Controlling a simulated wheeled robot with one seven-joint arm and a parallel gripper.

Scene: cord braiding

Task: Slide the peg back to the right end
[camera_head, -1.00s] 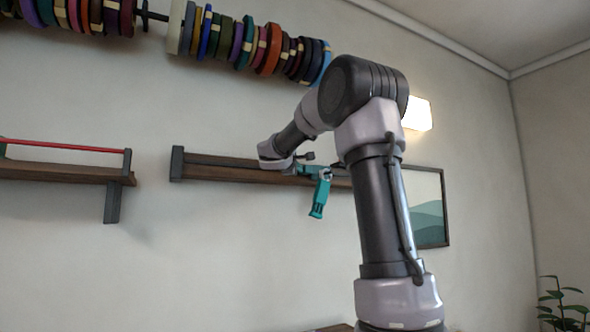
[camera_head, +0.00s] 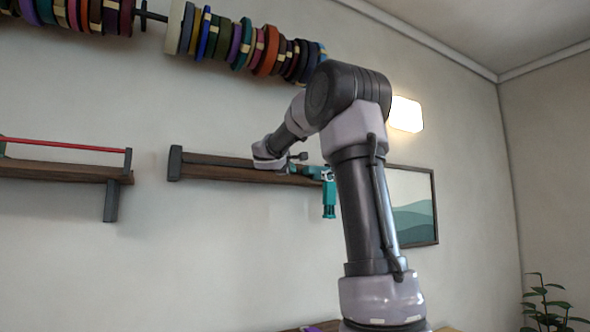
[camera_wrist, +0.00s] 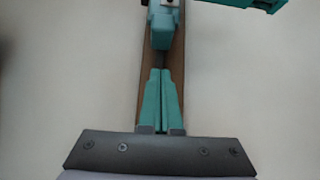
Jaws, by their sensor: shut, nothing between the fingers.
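A teal sliding piece (camera_head: 329,200), which I take to be the peg, hangs upright from the dark wooden rail (camera_head: 228,171) on the wall. In the wrist view its block (camera_wrist: 161,32) sits on the rail (camera_wrist: 177,60), and a teal arm (camera_wrist: 236,3) sticks out to the upper right. My gripper (camera_wrist: 161,72) has teal fingers, shut together with nothing between them. In the head view my upper arm hides the rail's right end.
A dark end block (camera_head: 174,163) closes the rail's left end. A second shelf (camera_head: 60,172) with a red bar is further left. Colourful spools (camera_head: 220,40) hang above. A framed picture (camera_head: 413,206) and a wall lamp (camera_head: 406,114) are to the right. The wall below the rail is clear.

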